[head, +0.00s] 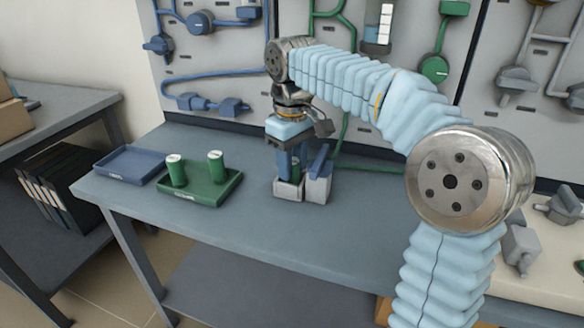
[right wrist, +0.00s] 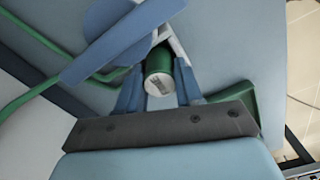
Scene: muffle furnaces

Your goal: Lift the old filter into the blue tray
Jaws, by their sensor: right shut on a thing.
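My right gripper (head: 292,172) points down at the grey holder (head: 317,188) on the bench. It is shut on a green cylinder, the old filter (right wrist: 159,70), whose pale end faces the right wrist camera between the two blue fingers. In the head view the fingers mostly hide this filter, and I cannot tell how deep it sits in the holder. A blue flap (head: 319,160) stands up beside the gripper. The blue tray (head: 130,177) lies empty at the bench's left end. My left gripper is not in view.
A green tray (head: 205,196) with two upright green cylinders, left (head: 176,172) and right (head: 216,167), lies between the blue tray and the holder. A panel with blue, green and grey pipes stands behind. The bench front (head: 270,225) is clear.

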